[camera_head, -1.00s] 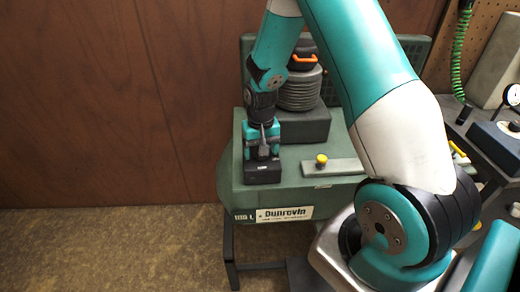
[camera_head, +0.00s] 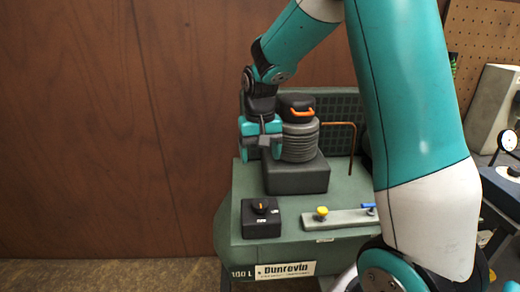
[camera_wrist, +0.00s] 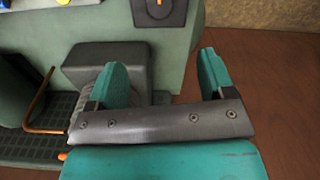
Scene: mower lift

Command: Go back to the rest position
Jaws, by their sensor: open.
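My gripper (camera_head: 262,150) is raised above the back left of the green machine (camera_head: 240,212), beside the ribbed grey bellows (camera_head: 300,142) with its black cap and orange handle. In the wrist view my gripper (camera_wrist: 165,80) has its two teal fingers spread, with nothing between them. That box also shows at the top of the wrist view (camera_wrist: 158,10). Whether my gripper touches the bellows cannot be told.
A grey bar with a yellow knob (camera_head: 322,213) lies on the machine's front. A thin copper-coloured rod (camera_head: 352,150) stands at the back right. A wooden wall (camera_head: 100,130) is behind. A bench with a dial gauge (camera_head: 507,140) is at the right. Floor at the left is clear.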

